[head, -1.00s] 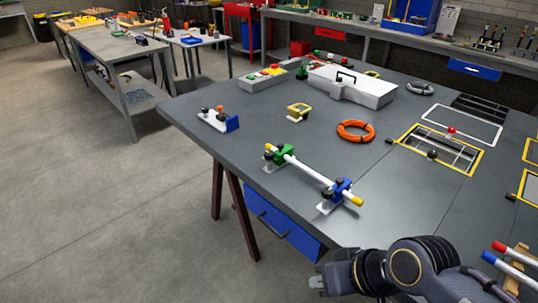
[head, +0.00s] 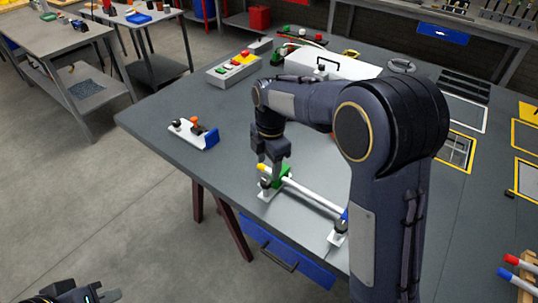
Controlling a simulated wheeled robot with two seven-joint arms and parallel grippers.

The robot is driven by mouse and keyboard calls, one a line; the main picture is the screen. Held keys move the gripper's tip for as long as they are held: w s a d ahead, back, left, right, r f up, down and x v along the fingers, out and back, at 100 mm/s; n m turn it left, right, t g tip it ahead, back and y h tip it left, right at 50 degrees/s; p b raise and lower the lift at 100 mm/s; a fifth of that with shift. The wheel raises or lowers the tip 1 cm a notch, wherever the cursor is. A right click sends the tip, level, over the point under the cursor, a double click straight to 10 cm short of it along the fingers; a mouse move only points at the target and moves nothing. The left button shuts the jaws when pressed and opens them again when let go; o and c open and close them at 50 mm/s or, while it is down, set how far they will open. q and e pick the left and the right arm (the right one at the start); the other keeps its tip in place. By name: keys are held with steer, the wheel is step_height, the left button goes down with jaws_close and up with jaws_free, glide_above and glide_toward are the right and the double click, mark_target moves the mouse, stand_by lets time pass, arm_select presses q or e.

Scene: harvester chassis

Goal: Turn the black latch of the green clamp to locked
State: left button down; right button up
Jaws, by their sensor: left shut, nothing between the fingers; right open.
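The green clamp (head: 282,176) sits near the table's front-left edge and holds the yellow-capped end of a white rod (head: 315,196). Its black latch (head: 265,183) shows as a small dark knob at the clamp's left side; its turn angle is too small to read. My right gripper (head: 270,164) is open, pointing down just above the clamp, with its fingers close to the latch and rod end. I cannot tell whether they touch. My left gripper (head: 98,296) is shut and empty at the bottom left, partly cut off and away from the table.
A white bracket with a blue block (head: 210,137) stands left of the clamp. A grey button box (head: 234,68) and a white case (head: 335,66) lie behind. The table's left corner is clear.

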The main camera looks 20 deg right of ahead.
mark_target(265, 181)
steer(key=shift+w+a+n+h, duration=0.2)
steer(key=shift+w+n+h, duration=0.15)
steer(key=shift+w, duration=0.3)
steer(key=shift+w+f, duration=0.2)
steer(key=shift+f, duration=0.05)
arm_select(q)
steer(key=shift+w+r+p, duration=0.4)
steer(key=shift+r+p, duration=0.1)
steer(key=shift+r, duration=0.25)
arm_select(e)
step_height(265, 181, down, 8)
steer(key=shift+s+r, duration=0.1)
steer(key=shift+r, duration=0.15)
steer(key=c, duration=1)
steer(key=shift+o, duration=0.2)
